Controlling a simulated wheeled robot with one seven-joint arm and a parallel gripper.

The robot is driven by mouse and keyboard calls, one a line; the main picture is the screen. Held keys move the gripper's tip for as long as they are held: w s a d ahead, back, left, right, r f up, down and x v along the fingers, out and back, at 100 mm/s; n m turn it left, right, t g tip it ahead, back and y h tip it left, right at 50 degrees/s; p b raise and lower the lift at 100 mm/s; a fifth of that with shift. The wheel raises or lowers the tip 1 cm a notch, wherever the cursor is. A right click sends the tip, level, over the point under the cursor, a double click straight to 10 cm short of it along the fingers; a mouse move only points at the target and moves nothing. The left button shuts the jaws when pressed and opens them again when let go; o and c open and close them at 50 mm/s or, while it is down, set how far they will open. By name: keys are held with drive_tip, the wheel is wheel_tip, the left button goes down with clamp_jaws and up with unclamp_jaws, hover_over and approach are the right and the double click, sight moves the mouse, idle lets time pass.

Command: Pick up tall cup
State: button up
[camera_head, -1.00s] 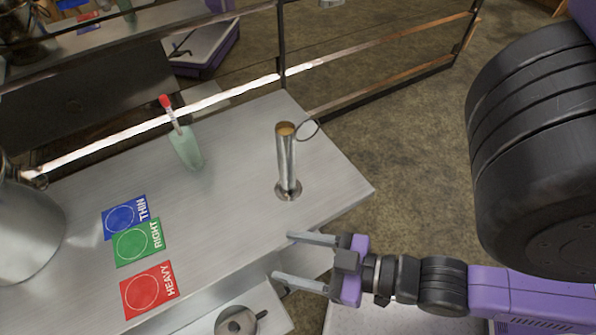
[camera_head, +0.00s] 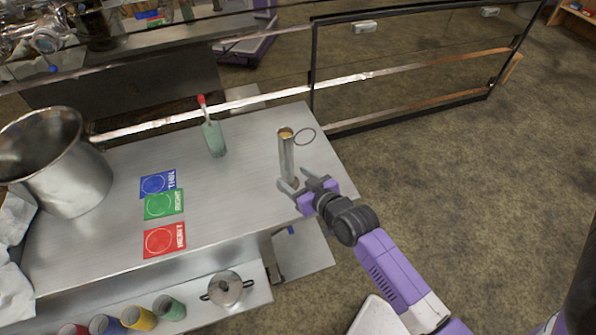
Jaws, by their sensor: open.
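The tall cup (camera_head: 286,155) is a slim metal cylinder standing upright near the right end of the metal table, with a wire ring at its top and amber contents showing at its mouth. My gripper (camera_head: 296,185) is open at the cup's lower part, its fingers pointing toward the cup's base. The fingers partly cover the base. I cannot tell whether they touch the cup or fully straddle it.
Blue (camera_head: 157,184), green (camera_head: 164,204) and red (camera_head: 164,240) cards lie on the table (camera_head: 225,195). A large metal pot (camera_head: 70,175) is far left. A lidded pot (camera_head: 226,289) sits on the lower shelf.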

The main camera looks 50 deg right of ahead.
drive_tip(key=x, duration=0.7)
drive_tip(key=shift+w+d, duration=0.2)
drive_tip(key=shift+w, duration=0.05)
clamp_jaws()
drive_tip(key=shift+r, duration=0.1)
